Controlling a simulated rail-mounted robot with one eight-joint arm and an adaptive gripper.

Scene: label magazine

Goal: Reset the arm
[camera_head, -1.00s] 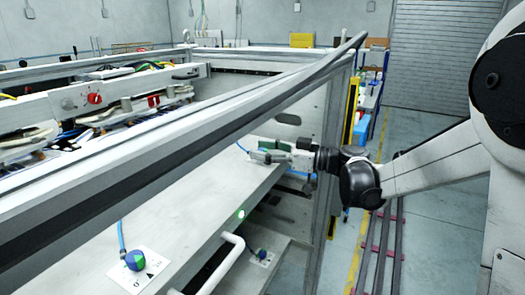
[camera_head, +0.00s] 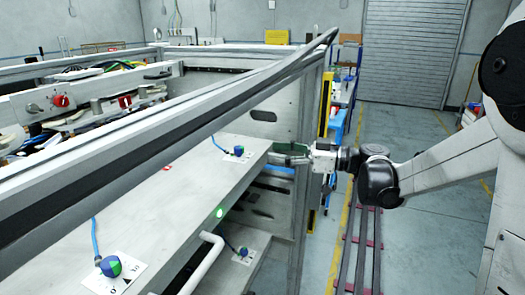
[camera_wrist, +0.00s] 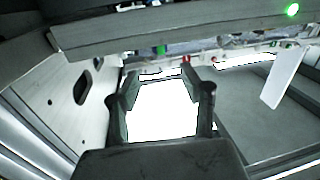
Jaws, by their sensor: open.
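My gripper (camera_head: 290,154) is at the right end of my arm's reach into the machine, beside the far right end of the light grey shelf (camera_head: 165,205). Its fingers point left, toward the far blue-green knob (camera_head: 238,151), and stay apart from it. In the wrist view the two dark fingers of my gripper (camera_wrist: 160,78) stand apart with a bright empty gap between them. Nothing is held. The far knob stands on a white plate, with a blue cable beside it.
A near blue-green knob (camera_head: 110,266) sits at the shelf's front, and another knob (camera_head: 243,252) sits lower down. A green light (camera_head: 220,213) glows on the shelf edge. A long grey frame beam (camera_head: 160,135) crosses above. Open floor (camera_head: 425,240) lies to the right.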

